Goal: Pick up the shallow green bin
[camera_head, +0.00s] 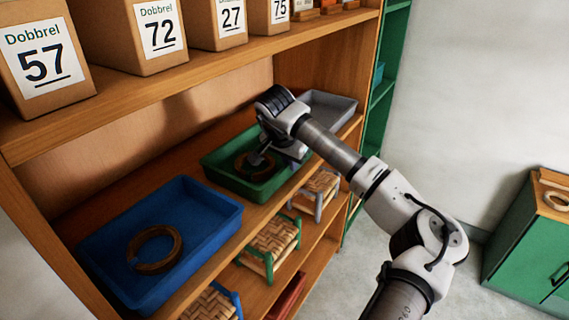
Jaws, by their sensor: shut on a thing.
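The shallow green bin (226,180) sits on the middle shelf, between a blue bin and a grey bin. A brown ring-shaped coil (243,168) lies inside it. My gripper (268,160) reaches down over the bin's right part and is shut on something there. The wrist and arm hide the bin's far right side, so the exact contact is hard to see. The bin looks level and at shelf height; I cannot tell whether it is clear of the board.
The blue bin (218,211) with a brown coil (172,235) stands to the left. The grey bin (340,104) is close on the right. Numbered cardboard boxes (110,45) line the shelf above. Small woven stools (270,243) stand below. A green cabinet (530,240) is at far right.

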